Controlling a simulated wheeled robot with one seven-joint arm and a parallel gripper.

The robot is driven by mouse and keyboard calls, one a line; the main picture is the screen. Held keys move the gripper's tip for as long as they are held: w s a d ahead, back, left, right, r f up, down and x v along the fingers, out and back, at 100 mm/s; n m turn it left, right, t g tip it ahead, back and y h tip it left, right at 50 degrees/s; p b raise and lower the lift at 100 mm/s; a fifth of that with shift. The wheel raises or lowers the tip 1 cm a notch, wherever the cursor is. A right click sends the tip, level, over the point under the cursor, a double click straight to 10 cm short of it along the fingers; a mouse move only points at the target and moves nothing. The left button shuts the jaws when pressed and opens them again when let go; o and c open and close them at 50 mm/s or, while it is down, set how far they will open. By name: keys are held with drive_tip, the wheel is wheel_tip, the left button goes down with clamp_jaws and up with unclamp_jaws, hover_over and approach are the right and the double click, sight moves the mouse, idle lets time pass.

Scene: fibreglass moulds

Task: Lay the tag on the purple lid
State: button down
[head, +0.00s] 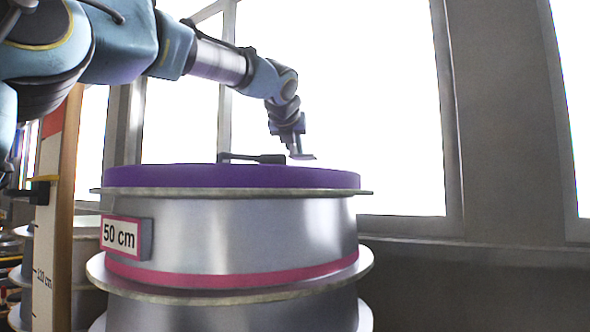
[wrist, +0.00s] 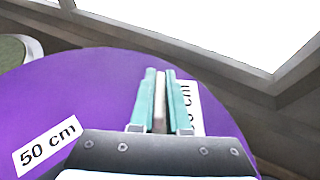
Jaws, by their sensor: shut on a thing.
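The purple lid (head: 230,177) tops a silvery drum in the head view; its flat purple face (wrist: 95,85) fills much of the wrist view. My gripper (head: 300,152) is just above the lid's right part. Its teal fingers (wrist: 160,100) are shut on a thin pale part of the tag. The tag's white face (wrist: 195,108), with "cm" partly readable, shows beside the right finger. The head view shows the tag (head: 303,157) as a thin flat edge, seemingly just clear of the lid. Another white "50 cm" label (wrist: 47,147) appears over the lid at lower left.
A dark low bar (head: 252,158) shows on the lid left of my gripper. A pink-framed "50 cm" sign (head: 121,236) juts from the drum's side. A wooden measuring post (head: 52,240) stands at left. Windows and a wall (head: 510,190) are behind.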

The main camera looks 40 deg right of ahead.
sight(293, 158)
drive_tip(key=shift+s+f, duration=0.1)
drive_tip(key=shift+f, duration=2.1)
drive_tip(key=c, duration=0.9)
unclamp_jaws()
drive_tip(key=shift+f, duration=0.1)
drive_tip(key=shift+a+r, duration=0.1)
drive_tip(key=shift+r, duration=0.1)
drive_tip(key=b+v, duration=0.2)
drive_tip(key=v, duration=0.9)
drive_tip(key=shift+s+a, duration=0.3)
